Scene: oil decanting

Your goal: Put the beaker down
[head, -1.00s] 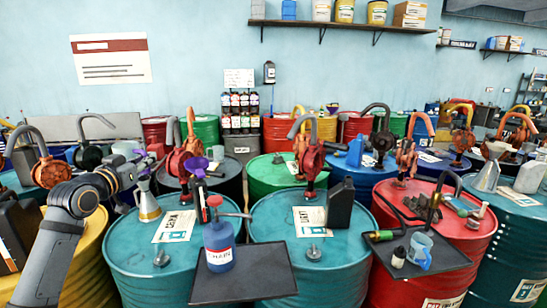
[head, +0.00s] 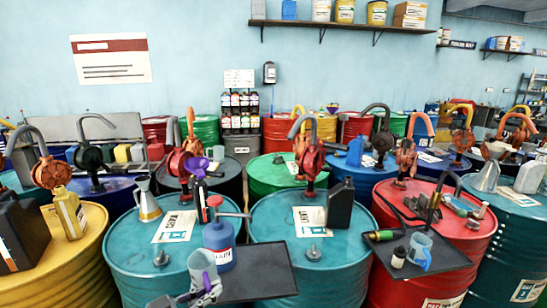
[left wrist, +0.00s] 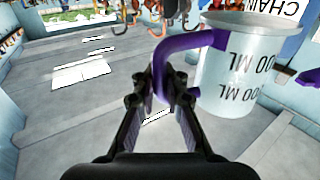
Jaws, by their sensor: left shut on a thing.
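The clear grey-white beaker (head: 203,274) with a purple handle is at the front left corner of the black tray (head: 265,282), in front of the blue bottle (head: 218,243). It looks tilted in the head view. I cannot tell whether it touches the tray. My left gripper (head: 186,297) comes in from the bottom edge and is shut on the handle. In the left wrist view the beaker (left wrist: 240,65) with black ML marks stands right of my left gripper (left wrist: 160,88), whose fingers close around the purple handle. My right gripper is not in view.
A teal drum (head: 140,262) stands left of the tray and another (head: 335,262) behind it. A dark can (head: 340,203) and a metal funnel (head: 148,203) stand on drums. The tray's right part is bare.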

